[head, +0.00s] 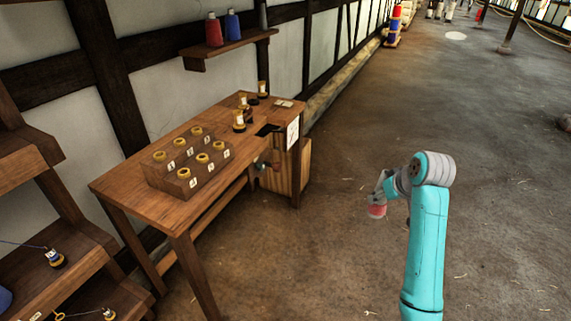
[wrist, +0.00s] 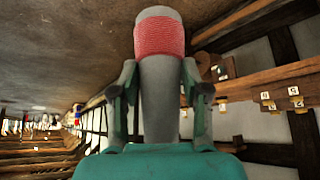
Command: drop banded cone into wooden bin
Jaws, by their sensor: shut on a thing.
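The banded cone (wrist: 159,40) is grey with a red band of wound thread near one end. My gripper (wrist: 160,85) is shut on it, a finger on each side, in the wrist view. In the head view my gripper (head: 381,192) is right of the table, over open floor, and the cone's red part (head: 377,211) shows beneath it. The wooden bin (head: 283,178) stands on the floor under the table's right end, left of my gripper and well apart from it. The table hides part of it, and its inside is not visible.
The wooden table (head: 130,186) carries a stepped rack (head: 166,186) of yellow-topped spools and several loose spools. A white label (head: 292,133) is at its right end. A wall shelf (head: 229,47) holds red and blue cones. The floor (head: 480,160) to the right is mostly clear.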

